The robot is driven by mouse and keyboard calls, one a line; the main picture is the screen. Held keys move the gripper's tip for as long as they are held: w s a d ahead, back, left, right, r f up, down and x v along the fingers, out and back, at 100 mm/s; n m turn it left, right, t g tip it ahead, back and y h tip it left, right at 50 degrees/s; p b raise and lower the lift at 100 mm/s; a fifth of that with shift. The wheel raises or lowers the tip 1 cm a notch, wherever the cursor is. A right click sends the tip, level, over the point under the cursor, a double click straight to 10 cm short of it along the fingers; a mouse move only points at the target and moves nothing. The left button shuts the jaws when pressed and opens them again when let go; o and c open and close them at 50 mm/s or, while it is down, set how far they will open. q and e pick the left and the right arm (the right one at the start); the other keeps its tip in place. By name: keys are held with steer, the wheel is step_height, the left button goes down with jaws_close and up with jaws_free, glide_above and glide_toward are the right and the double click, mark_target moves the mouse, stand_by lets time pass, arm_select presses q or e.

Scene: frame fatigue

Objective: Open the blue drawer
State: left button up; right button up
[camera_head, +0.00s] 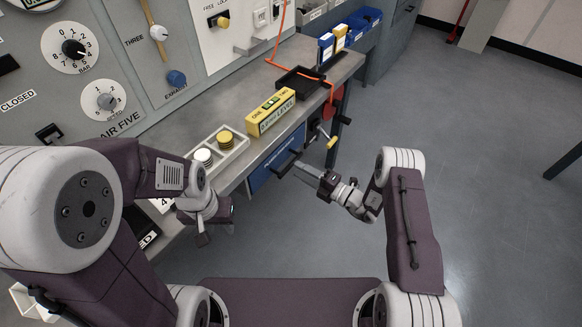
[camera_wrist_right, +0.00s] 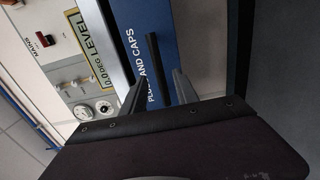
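The blue drawer (camera_head: 262,178) is under the front edge of the grey workbench and looks closed. Its front (camera_wrist_right: 186,45) fills the middle of the right wrist view, with white "PLUGS AND CAPS" lettering partly hidden by my fingers. A dark bar handle (camera_head: 289,163) stands out from it; it also shows in the right wrist view (camera_wrist_right: 154,62). My right gripper (camera_head: 302,170) is open in front of the drawer. Its two fingers (camera_wrist_right: 158,90) point at the front, one on each side of the handle's line; contact cannot be told. My left gripper (camera_head: 206,228) hangs by the bench's near end, away from the drawer.
On the bench (camera_head: 335,68) are a yellow level box (camera_head: 270,113), a tray with round discs (camera_head: 226,141) and a black tray (camera_head: 299,81). A red wheel and a yellow-handled valve (camera_head: 327,141) sit right of the drawer. The floor (camera_head: 480,170) to the right is clear.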

mark_target(291, 164)
steer(key=x, duration=0.4)
steer(key=shift+w+a, duration=0.2)
steer(key=shift+a, duration=0.1)
jaws_close()
stand_by(1.1)
